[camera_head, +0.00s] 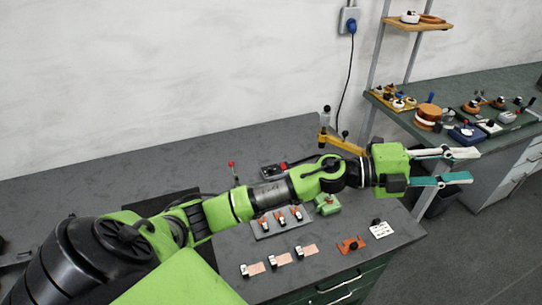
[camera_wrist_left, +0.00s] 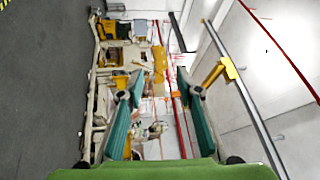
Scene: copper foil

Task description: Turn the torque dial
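No part here is clearly marked as the torque dial. A small white plate with a dark knob (camera_head: 381,229) and an orange piece with a dark knob (camera_head: 351,244) lie near the bench's front right corner. My left gripper (camera_head: 473,166) is past the bench's right end, its teal fingers spread with nothing between them. It is well away from both knobbed pieces. The wrist view also shows the left gripper (camera_wrist_left: 160,85) open, with a cluttered rack in the distance between and beyond its fingers. My right gripper is not in view.
My left arm spans the dark bench (camera_head: 110,165) and hides part of it. Several small clamps (camera_head: 281,218) stand on a grey plate. A yellow arm piece (camera_head: 340,142) rises behind my wrist. A green side bench (camera_head: 530,135) holds several fixtures, including a brown stack (camera_head: 428,115).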

